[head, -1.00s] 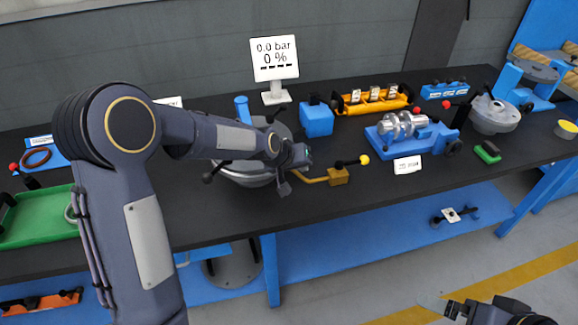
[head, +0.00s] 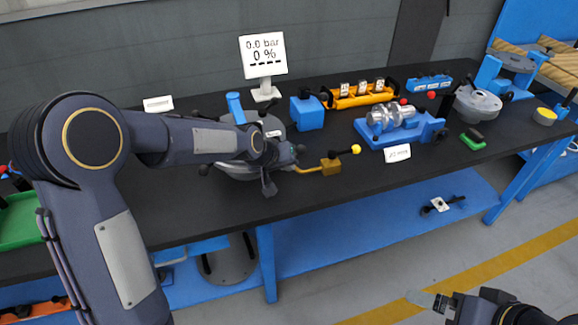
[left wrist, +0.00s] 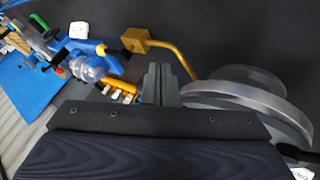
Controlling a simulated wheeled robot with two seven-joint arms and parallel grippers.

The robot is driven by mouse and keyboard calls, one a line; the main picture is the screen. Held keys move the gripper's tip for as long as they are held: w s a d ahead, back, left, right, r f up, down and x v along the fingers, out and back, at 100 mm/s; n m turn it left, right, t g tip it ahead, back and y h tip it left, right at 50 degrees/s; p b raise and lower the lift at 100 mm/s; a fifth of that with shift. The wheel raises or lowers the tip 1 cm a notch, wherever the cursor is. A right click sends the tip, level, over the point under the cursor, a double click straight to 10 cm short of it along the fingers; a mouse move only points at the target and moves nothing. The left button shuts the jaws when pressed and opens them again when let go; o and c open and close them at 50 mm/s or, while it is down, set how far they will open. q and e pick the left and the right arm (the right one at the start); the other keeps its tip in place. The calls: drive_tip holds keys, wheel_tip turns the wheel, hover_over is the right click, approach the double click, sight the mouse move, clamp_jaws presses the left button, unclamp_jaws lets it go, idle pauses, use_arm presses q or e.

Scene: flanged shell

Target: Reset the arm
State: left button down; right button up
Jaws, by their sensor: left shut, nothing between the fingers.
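My left arm comes in from the left in the head view and reaches over the black bench. My left gripper (head: 296,158) is by the right side of the grey round flanged shell (head: 240,172), and the arm hides part of the shell. In the left wrist view the gripper (left wrist: 159,82) is shut with nothing between its fingers. The shell's rim (left wrist: 250,100) shows just right of the fingers there. My right gripper (head: 440,302) is at the bottom right of the head view, over the floor; its jaws are unclear.
A display sign (head: 264,56), a blue block (head: 307,113), an orange rack (head: 358,96) and a blue fixture (head: 398,128) stand behind and right. The bench's front strip is bare.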

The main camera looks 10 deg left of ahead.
use_arm(q)
drive_tip(key=s+d+r, duration=0.1)
drive_tip(key=s+r, duration=0.3)
drive_tip(key=r, duration=0.1)
drive_tip(key=shift+d+r, duration=0.35)
drive_tip(key=shift+d, duration=0.05)
drive_tip(key=s+a, duration=0.4)
drive_tip(key=s, duration=1)
drive_tip(key=s+a+m+g, duration=0.1)
drive_tip(key=s+a, duration=0.4)
drive_tip(key=s, duration=0.9)
drive_tip(key=shift+a+r, duration=0.15)
drive_tip(key=shift+a, duration=0.05)
